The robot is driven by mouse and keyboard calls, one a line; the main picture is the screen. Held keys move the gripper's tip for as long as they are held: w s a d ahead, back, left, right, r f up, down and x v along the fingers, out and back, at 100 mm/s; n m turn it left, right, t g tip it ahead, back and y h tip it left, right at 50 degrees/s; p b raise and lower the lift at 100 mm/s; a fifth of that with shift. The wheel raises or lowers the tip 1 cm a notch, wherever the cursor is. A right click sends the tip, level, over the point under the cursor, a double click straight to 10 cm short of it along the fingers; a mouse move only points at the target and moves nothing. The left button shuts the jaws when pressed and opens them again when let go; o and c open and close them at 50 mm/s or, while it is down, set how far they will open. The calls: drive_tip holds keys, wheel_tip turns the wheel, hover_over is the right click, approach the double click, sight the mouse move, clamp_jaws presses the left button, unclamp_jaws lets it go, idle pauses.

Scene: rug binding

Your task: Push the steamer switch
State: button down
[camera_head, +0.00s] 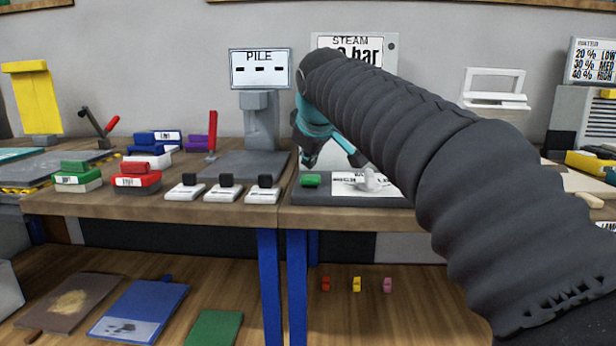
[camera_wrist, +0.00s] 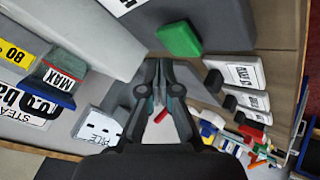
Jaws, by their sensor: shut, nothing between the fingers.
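A green block-shaped button (camera_head: 310,181), which looks like the steamer switch, sits on the left of a dark grey base (camera_head: 345,200) below the STEAM display (camera_head: 350,41). Its marking as the switch cannot be read. It also shows in the wrist view (camera_wrist: 180,40), up and right of the fingertips. My gripper (camera_head: 305,158) is above and behind the green button in the head view. In the wrist view my gripper (camera_wrist: 159,68) has its two fingers shut with nothing between them, apart from the button. My arm hides part of the STEAM display and the base's right side.
A PILE display (camera_head: 260,69) stands left on a grey stand. Several black-topped white blocks (camera_head: 225,192) line the bench's front edge. Green and red blocks (camera_head: 136,180) lie further left. A white-labelled sheet (camera_head: 350,184) lies right of the green button.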

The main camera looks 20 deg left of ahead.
sight(310, 178)
drive_tip(key=shift+f, duration=0.2)
idle(0.4)
drive_tip(key=shift+f, duration=0.25)
drive_tip(key=shift+f+b, duration=0.55)
idle(0.8)
drive_tip(key=shift+r, duration=0.1)
drive_tip(key=shift+r+p, duration=0.95)
drive_tip(key=shift+p, duration=0.15)
wheel_tip(310, 178, up, 4)
drive_tip(key=p, duration=0.4)
drive_tip(key=shift+r, duration=0.95)
